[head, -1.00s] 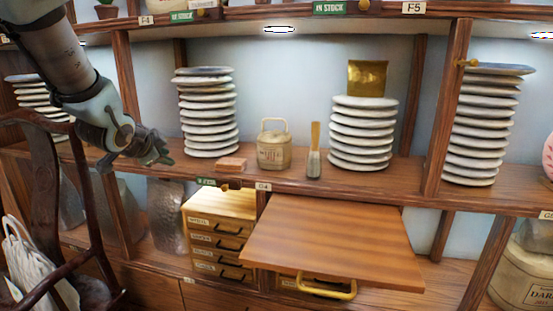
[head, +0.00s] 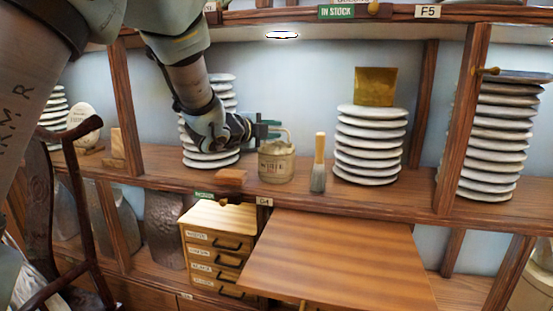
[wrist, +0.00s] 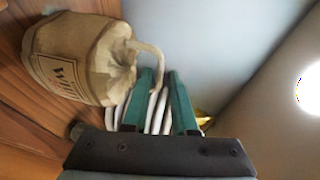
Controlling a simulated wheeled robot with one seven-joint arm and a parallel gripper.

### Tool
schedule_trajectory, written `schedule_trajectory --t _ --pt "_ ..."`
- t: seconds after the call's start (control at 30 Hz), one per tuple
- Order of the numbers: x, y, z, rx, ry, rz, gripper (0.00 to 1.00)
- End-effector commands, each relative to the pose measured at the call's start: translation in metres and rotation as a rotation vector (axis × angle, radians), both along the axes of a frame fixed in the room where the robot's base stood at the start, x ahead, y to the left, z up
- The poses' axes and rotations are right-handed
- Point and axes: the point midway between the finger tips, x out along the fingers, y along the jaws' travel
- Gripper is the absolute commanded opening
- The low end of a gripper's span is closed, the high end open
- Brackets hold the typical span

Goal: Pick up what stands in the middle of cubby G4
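A beige cloth-like canister (head: 275,163) with a dark-lettered label and a loop handle stands upright on the shelf behind the G4 tag (head: 264,202). My gripper (head: 268,131) is at the height of its handle, at its upper left. In the wrist view the canister (wrist: 72,58) fills the upper left. The green fingers of my gripper (wrist: 163,100) are apart, with pale plates seen through the gap. The handle loop (wrist: 157,58) reaches to the left finger and overlaps it; I cannot tell whether they touch.
A reddish block (head: 231,177) lies left of the canister, and a brush (head: 318,168) stands upright to its right. Plate stacks stand behind my arm and at the right (head: 368,150), the latter topped by a gold packet (head: 375,86). A wooden board (head: 335,255) juts out below.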

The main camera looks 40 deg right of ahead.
Motion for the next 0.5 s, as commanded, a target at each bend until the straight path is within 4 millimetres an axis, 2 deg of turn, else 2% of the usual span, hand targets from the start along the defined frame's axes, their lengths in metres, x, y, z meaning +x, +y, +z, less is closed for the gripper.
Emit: schedule_trajectory --t 0.33,0.5 --pt "0.012 -0.037 -0.006 0.002 0.000 0.000 0.26" --pt "0.014 -0.047 -0.009 0.001 0.001 0.000 0.26"
